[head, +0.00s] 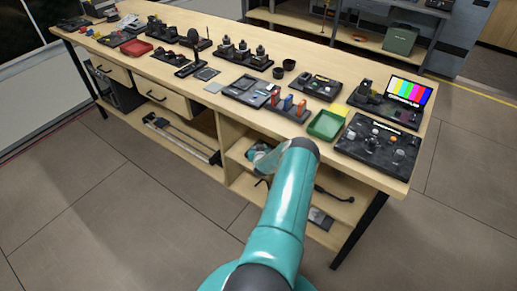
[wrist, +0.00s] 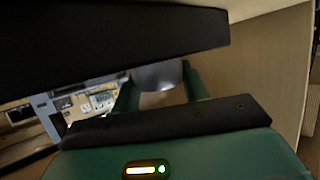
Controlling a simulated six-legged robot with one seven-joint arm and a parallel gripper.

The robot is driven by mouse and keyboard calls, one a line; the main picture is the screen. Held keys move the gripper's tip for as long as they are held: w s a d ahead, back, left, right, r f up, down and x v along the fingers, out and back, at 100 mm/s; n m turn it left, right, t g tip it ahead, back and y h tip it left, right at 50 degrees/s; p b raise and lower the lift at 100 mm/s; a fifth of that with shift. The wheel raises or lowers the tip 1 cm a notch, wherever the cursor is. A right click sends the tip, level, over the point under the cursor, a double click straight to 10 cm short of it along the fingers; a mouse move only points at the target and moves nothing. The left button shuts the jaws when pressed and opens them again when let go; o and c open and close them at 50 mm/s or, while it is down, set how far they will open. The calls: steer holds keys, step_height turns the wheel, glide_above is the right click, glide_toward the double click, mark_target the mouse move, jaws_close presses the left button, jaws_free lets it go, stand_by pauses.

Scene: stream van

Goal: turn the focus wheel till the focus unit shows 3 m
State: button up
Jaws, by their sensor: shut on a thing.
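In the wrist view my gripper (wrist: 160,84) has its two green fingers on either side of a smooth grey rounded thing (wrist: 157,74) and is shut on it. A dark edge hides its upper part, so I cannot tell whether it is the focus wheel. In the head view my teal arm reaches toward the bench's open lower shelf, and the gripper's fingers cannot be made out. I cannot tell which bench device is the focus unit; no 3 m reading is legible. A black panel with knobs (head: 378,147) lies at the bench's right end.
The wooden bench (head: 222,100) carries several black devices, a colour-bar screen (head: 408,93), a green tray (head: 325,125) and a red tray (head: 136,48). Wooden surfaces sit close around my gripper in the wrist view. The floor (head: 110,215) in front is clear.

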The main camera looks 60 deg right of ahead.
steer(key=shift+w+a+f+m+g, duration=0.15)
steer(key=shift+w+a+m+g, duration=0.05)
steer(key=shift+m+g, duration=0.25)
steer(key=shift+s+d+m+g+h, duration=0.1)
steer(key=shift+m+g+h, duration=0.35)
steer(key=shift+m+g, duration=0.65)
steer(key=shift+s+d+m+g+h, duration=0.1)
steer(key=shift+m+g+h, duration=0.35)
steer(key=shift+m+g, duration=0.6)
steer(key=o, duration=1)
steer(key=shift+a+r, duration=0.1)
steer(key=shift+r, duration=0.1)
steer(key=v, duration=1.3)
steer(key=shift+w+a+r, duration=0.1)
steer(key=shift+a, duration=0.25)
